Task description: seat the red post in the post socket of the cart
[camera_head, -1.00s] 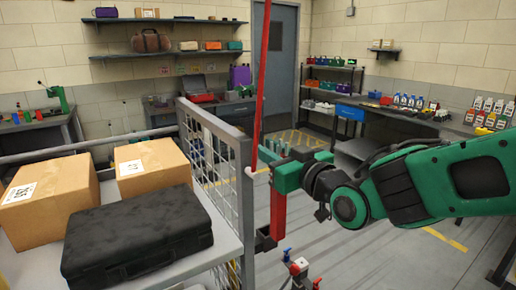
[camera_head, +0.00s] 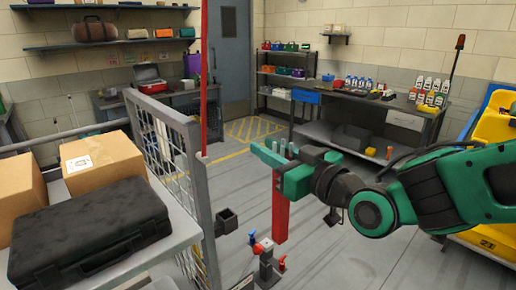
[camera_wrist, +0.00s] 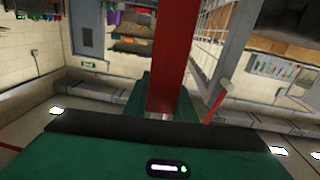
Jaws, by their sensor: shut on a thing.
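My gripper (camera_head: 281,168) is shut on the red post (camera_head: 281,208), which hangs upright below the green fingers in the head view. The post also fills the middle of the wrist view (camera_wrist: 172,55). The cart (camera_head: 192,150) is at the left, with a grey frame and mesh side. A small dark square socket (camera_head: 227,221) sticks out low from its near corner upright. The post is to the right of the socket, apart from it, with a gap of floor between them in the picture. The post's lower end shows near socket height; its depth relative to the socket is unclear.
A black case (camera_head: 90,230) and cardboard boxes (camera_head: 102,160) lie on the cart. A thin red rod (camera_head: 204,80) rises by its corner. A small fitting with red and blue knobs (camera_head: 264,250) stands close below the post.

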